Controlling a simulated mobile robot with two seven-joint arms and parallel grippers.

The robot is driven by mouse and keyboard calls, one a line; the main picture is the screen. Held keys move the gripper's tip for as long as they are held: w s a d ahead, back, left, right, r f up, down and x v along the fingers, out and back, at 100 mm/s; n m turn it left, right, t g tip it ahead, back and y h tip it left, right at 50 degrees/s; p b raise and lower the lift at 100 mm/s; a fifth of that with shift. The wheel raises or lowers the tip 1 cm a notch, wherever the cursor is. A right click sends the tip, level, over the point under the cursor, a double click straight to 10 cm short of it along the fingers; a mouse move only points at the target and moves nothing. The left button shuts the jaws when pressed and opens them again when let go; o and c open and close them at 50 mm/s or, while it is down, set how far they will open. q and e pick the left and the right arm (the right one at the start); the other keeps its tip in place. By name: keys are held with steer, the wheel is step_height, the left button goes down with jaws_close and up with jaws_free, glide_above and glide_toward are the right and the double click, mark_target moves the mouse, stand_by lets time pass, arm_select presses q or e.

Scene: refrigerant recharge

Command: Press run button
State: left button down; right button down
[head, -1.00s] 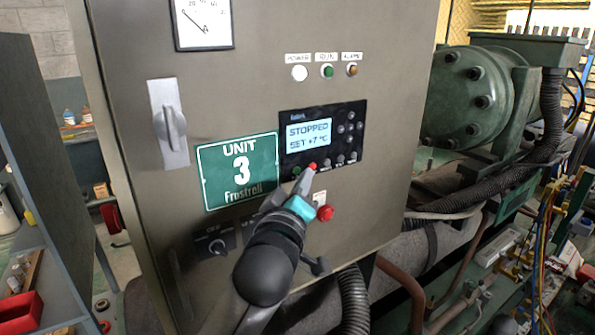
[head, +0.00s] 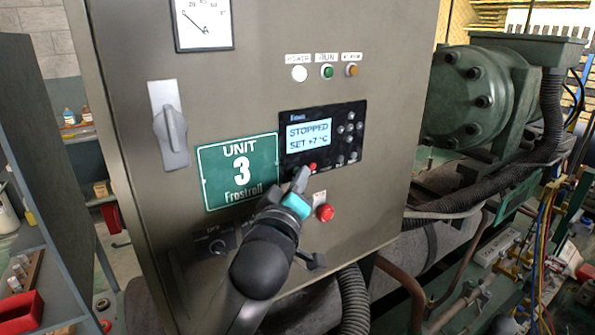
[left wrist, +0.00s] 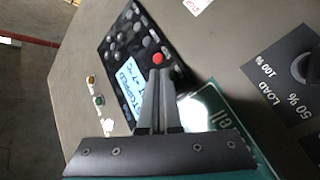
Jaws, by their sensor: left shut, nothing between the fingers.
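The black control panel (head: 345,122) is on the grey cabinet door. Its lit display (head: 309,136) reads STOPPED, SET +7 °C. A red button (head: 313,166) sits under the display; it also shows in the left wrist view (left wrist: 157,59). My left gripper (head: 302,172) is shut and empty, its fingertips at the panel's lower left, just left of the red button. The fingers (left wrist: 158,74) cover the spot where a green button showed earlier. Whether they touch it I cannot tell. My right gripper is not in view.
Below the panel a larger red button (head: 325,212) sticks out. A green UNIT 3 sign (head: 239,172) and a rotary switch (head: 171,125) are to the left. Lamps labelled POWER, RUN (head: 327,71) and ALARM are above. A load dial (left wrist: 303,68) shows in the wrist view.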

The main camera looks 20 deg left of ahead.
arm_select(q)
steer(key=shift+w+a, duration=0.15)
steer(key=shift+a, duration=0.05)
steer(key=shift+d, duration=0.1)
stand_by(0.4)
steer(key=shift+s+d, duration=0.5)
steer(key=shift+d, duration=0.05)
steer(key=s+d, duration=0.1)
steer(key=d, duration=0.1)
steer(key=s+d, duration=0.2)
stand_by(0.5)
steer(key=shift+a, duration=0.1)
stand_by(0.4)
